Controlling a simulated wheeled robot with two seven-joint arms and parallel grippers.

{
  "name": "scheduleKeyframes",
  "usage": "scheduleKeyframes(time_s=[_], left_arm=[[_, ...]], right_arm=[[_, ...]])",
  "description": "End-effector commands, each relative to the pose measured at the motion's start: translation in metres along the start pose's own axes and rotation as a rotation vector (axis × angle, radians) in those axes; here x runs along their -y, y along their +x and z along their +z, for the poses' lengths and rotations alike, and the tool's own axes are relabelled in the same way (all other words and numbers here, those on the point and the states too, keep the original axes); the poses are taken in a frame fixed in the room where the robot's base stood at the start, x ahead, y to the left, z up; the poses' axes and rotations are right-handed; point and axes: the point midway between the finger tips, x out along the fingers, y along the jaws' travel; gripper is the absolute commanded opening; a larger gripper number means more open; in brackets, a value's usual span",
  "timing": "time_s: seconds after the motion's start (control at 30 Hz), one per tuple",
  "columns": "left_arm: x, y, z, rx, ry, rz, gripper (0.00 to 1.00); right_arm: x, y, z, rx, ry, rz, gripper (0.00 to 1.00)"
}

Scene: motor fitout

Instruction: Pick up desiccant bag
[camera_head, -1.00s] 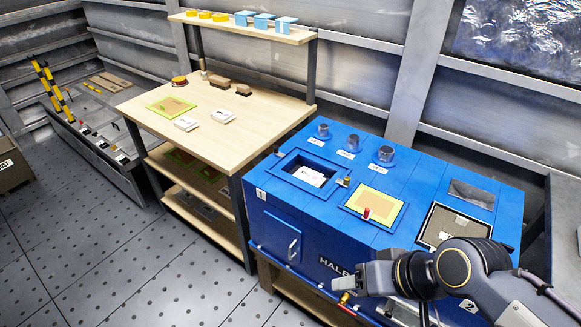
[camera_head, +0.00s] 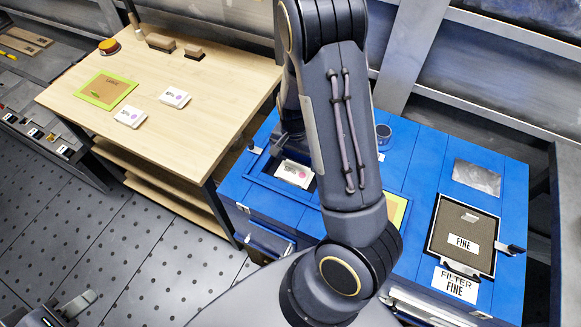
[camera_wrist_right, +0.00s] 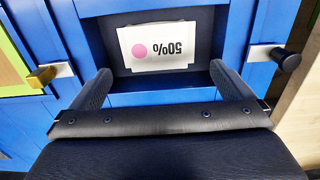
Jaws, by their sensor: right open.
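A white desiccant bag (camera_head: 294,173) with a pink dot lies in the open recess of the blue machine. In the right wrist view the bag (camera_wrist_right: 157,48) reads "50%" upside down. My right gripper (camera_wrist_right: 160,70) is open and empty, its two fingers apart at the near side of the recess, pointing towards the bag. In the head view this gripper (camera_head: 287,140) is above the recess, partly hidden by my arm. Two similar white bags (camera_head: 130,117) (camera_head: 174,97) lie on the wooden table. Part of my left gripper (camera_head: 68,308) shows at the bottom left; its jaws are unclear.
The blue machine (camera_head: 420,165) has a recess with a "FINE" filter (camera_head: 463,235) at right. A yellow-green framed panel (camera_head: 397,208) is mostly behind my arm. Latches flank the bag's recess, one brass (camera_wrist_right: 42,77) and one black (camera_wrist_right: 287,60). The wooden table (camera_head: 215,110) is mostly clear.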

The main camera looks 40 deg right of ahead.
Motion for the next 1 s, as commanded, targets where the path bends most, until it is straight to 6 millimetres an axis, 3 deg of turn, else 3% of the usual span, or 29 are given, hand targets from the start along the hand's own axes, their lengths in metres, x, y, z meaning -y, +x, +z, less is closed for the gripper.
scheduleKeyframes(time_s=[0.5, 0.77, 1.0], left_arm=[[-0.002, -0.005, -0.003, 0.0, 0.0, 0.0, 0.36], [-0.002, -0.005, -0.003, 0.0, 0.0, 0.0, 0.36], [-0.002, -0.005, -0.003, 0.0, 0.0, 0.0, 0.36]], right_arm=[[-0.003, 0.067, 0.002, 0.004, 0.0, 0.002, 1.0], [-0.003, 0.071, 0.003, 0.003, -0.002, 0.0, 1.0], [-0.003, 0.071, 0.003, 0.003, -0.002, 0.0, 0.72]])
